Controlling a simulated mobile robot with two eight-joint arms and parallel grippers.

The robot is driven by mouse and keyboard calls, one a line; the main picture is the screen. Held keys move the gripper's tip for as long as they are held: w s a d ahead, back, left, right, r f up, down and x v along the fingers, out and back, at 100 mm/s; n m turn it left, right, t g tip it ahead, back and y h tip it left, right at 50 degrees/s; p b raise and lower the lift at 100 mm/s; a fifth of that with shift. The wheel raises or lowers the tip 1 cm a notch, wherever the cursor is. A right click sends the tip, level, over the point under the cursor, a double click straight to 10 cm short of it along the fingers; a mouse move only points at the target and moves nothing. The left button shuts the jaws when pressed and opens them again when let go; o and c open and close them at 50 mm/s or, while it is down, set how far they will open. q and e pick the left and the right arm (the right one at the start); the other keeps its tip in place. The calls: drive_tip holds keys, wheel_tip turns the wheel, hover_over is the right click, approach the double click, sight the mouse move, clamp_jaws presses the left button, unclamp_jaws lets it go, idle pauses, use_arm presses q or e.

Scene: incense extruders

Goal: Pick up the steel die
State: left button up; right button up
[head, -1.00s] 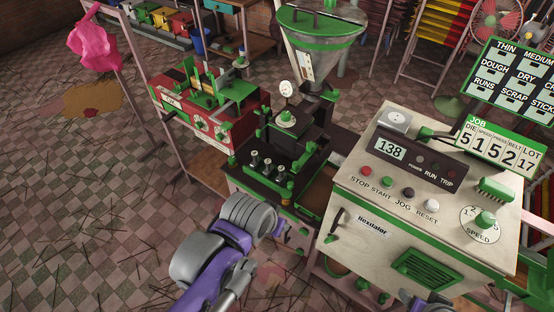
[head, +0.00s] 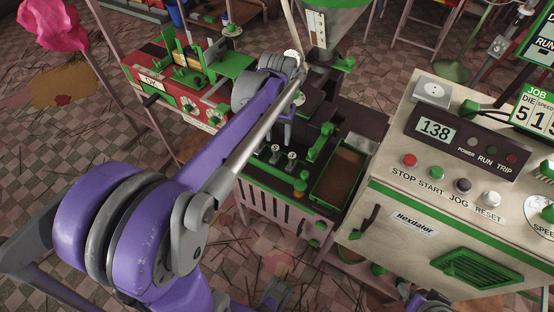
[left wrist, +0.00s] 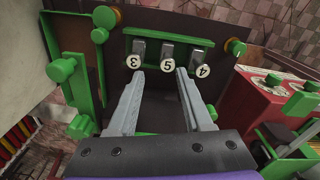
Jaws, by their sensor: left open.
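Several short steel dies stand in a green-edged rack on the dark extruder bench. In the left wrist view three show: a die labelled 3 (left wrist: 138,50), a die labelled 5 (left wrist: 168,50) and a die labelled 4 (left wrist: 199,54). In the head view two dies (head: 291,158) (head: 275,154) show clearly, and my left arm covers part of that area. My left gripper (left wrist: 161,74) is open and empty, its fingertips just short of the dies, roughly either side of die 5. In the head view it (head: 287,134) hangs above the rack.
A cream control box (head: 400,219) stands right of the bench. A brown-floored green tray (head: 341,172) lies beside the rack. A red machine (head: 165,98) stands to the left. A hopper (head: 338,20) rises behind the rack.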

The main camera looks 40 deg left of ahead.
sight(275, 157)
use_arm(q)
drive_tip(key=shift+w+a+f, duration=0.25)
drive_tip(key=shift+a+f, duration=0.1)
drive_tip(key=shift+a, duration=0.05)
drive_tip(key=f, duration=0.7)
drive_tip(key=f+b, duration=0.1)
drive_tip(key=f, duration=0.2)
drive_tip(key=shift+a+f, duration=0.4)
drive_tip(key=shift+c, duration=0.2)
clamp_jaws()
idle(0.5)
